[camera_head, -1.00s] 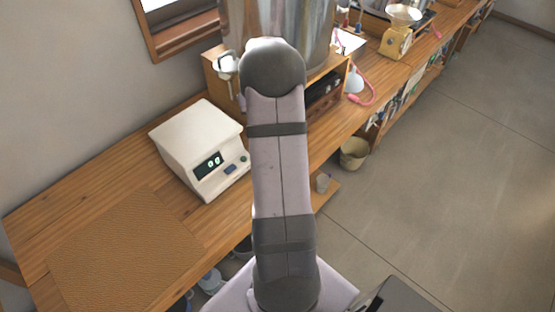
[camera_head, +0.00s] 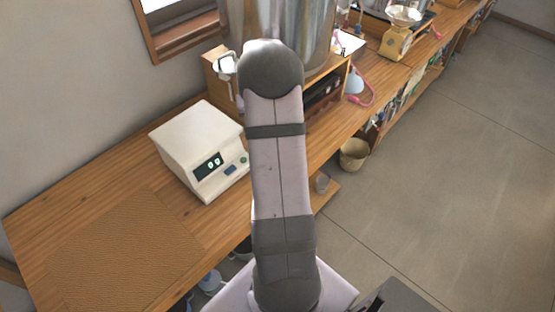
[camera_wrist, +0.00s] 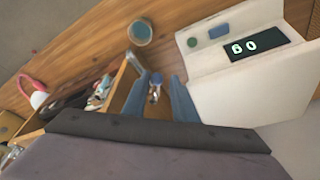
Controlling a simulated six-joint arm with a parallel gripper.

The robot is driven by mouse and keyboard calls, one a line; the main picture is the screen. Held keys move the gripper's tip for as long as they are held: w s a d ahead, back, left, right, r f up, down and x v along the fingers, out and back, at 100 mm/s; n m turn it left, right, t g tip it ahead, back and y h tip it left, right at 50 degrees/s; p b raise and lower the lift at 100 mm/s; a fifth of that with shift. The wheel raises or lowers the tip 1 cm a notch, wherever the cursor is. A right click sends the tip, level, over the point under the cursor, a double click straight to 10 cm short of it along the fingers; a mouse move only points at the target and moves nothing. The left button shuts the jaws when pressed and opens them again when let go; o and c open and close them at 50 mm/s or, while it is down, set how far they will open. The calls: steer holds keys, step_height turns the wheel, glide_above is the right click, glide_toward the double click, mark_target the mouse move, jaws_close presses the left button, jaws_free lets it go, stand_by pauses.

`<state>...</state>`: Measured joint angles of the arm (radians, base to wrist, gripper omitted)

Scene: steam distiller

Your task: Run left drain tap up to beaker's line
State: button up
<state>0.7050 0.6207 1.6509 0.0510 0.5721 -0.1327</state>
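The big steel vessel (camera_head: 320,35) stands on a wooden box behind my arm. A pale metal fitting (camera_head: 226,65), perhaps the left drain tap, shows at the box's left end. In the wrist view, my gripper (camera_wrist: 158,85) has its two blue-grey fingers apart. A small metal piece with a blue top (camera_wrist: 155,88) shows between them; I cannot tell whether the fingers touch it. A round open vessel (camera_wrist: 140,32), perhaps the beaker, stands beyond the fingertips; its line and level are unreadable. In the head view my arm hides the gripper.
A white box with a digital display (camera_head: 200,150) stands on the bench left of my arm. A woven mat (camera_head: 120,255) lies at the front left. A basket (camera_head: 354,153) stands below the bench edge.

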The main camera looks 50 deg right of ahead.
steer(key=shift+w+a, duration=0.45)
steer(key=shift+a, duration=0.1)
stand_by(0.7)
steer(key=shift+d, duration=0.1)
stand_by(0.5)
steer(key=shift+s+d, duration=0.35)
steer(key=shift+s, duration=0.15)
steer(key=d+p+v, duration=0.1)
steer(key=p+v, duration=0.4)
steer(key=v, duration=0.2)
steer(key=shift+s+a, duration=0.3)
stand_by(0.5)
stand_by(0.4)
